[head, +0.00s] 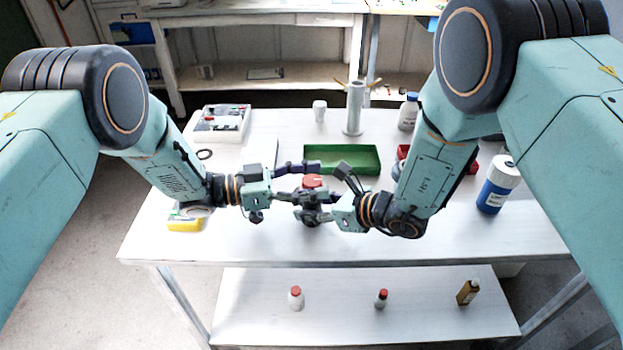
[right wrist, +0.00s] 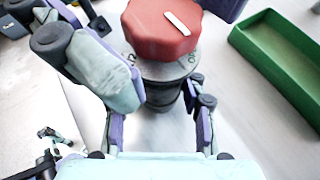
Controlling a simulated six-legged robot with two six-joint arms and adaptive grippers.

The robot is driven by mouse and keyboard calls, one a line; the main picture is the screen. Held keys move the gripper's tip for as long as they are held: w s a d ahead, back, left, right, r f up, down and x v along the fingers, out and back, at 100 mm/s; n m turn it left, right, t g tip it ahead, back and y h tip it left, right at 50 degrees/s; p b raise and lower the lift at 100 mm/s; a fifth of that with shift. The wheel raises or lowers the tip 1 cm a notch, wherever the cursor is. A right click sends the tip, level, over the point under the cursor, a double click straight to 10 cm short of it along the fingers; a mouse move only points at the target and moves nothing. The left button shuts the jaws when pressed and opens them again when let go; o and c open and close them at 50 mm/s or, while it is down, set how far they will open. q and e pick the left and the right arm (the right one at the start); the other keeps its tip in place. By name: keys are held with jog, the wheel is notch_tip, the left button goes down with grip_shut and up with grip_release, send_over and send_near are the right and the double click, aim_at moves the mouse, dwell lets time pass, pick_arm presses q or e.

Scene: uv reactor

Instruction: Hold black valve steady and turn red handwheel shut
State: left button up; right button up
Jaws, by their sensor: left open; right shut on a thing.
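The red handwheel (head: 314,181) sits on top of the black valve (head: 312,217), which stands upright on the white table. In the right wrist view the handwheel (right wrist: 158,32) is octagonal with a white mark, above a grey dial plate with green lettering. My left gripper (head: 308,182) is open, with its fingers on either side of the handwheel; whether they touch it is unclear. My right gripper (head: 316,209) is lower and shut on the black valve body (right wrist: 163,96), one finger on each side. The fingers partly hide the valve in the head view.
A green tray (head: 342,171) lies just behind the valve. A blue-and-white bottle (head: 496,184) stands at the right and a yellow item (head: 186,225) at the left front. A grey cylinder (head: 354,108) stands at the back. The table's front middle is clear.

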pick_arm(q)
jog(key=shift+c, duration=0.6)
jog(key=c, duration=1.1)
jog(key=shift+m+g, duration=0.5)
jog(key=shift+g, duration=0.3)
jog(key=shift+w+m+g, duration=0.1)
jog(key=shift+m+g, duration=1.5)
jog(key=shift+g, duration=0.9)
jog(key=shift+w+m+g, duration=0.1)
jog(key=shift+m+g, duration=0.5)
jog(key=shift+g, duration=0.3)
jog(key=shift+s+m+g+y, duration=0.2)
jog(key=shift+m+g+y, duration=0.25)
jog(key=shift+g, duration=0.25)
jog(key=o, duration=1.2)
jog(key=shift+r, duration=0.15)
